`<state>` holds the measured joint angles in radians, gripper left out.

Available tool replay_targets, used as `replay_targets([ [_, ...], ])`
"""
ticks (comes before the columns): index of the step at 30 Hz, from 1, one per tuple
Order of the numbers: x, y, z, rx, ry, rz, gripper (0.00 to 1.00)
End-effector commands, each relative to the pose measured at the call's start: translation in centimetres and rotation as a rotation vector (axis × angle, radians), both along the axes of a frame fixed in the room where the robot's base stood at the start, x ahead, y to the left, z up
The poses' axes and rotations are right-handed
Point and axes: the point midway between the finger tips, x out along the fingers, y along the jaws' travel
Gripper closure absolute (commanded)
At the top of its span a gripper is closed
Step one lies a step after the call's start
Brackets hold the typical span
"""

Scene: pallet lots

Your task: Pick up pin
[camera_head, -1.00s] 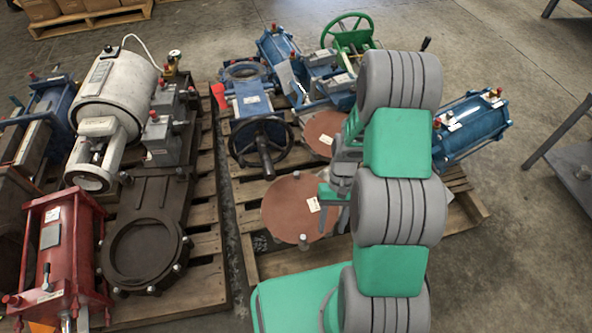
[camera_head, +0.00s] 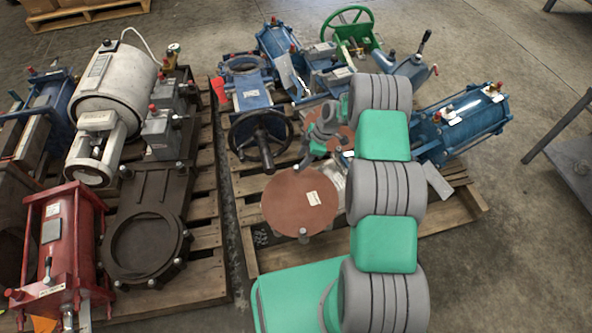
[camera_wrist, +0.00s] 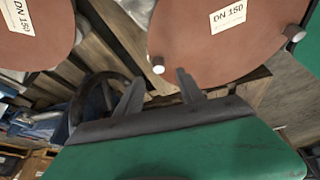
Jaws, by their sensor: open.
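Several small grey cylindrical pins stand at the rims of brown discs. In the head view one pin (camera_head: 303,233) is at the near edge of the larger brown disc (camera_head: 290,202). In the wrist view one pin (camera_wrist: 158,66) appears between and just beyond my fingertips, and another pin (camera_wrist: 294,33) is at the right rim of the same disc (camera_wrist: 190,35). My gripper (camera_wrist: 160,78) is open with nothing between its fingers. In the head view my gripper (camera_head: 304,158) is beyond the larger disc, near the partly hidden farther disc (camera_head: 343,133).
A black handwheel (camera_head: 260,138) on a blue valve stands left of my gripper. A blue cylinder (camera_head: 470,122) lies at the right.

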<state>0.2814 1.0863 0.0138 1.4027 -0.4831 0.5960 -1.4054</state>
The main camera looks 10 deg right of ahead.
Motion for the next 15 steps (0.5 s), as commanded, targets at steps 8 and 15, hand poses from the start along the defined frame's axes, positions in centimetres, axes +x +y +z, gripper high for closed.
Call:
replay_targets([
  [8,0.6,1.3,-4.9,0.000,0.001,0.000,0.55],
  [15,0.7,1.7,-5.5,-0.001,0.000,-0.003,0.55],
])
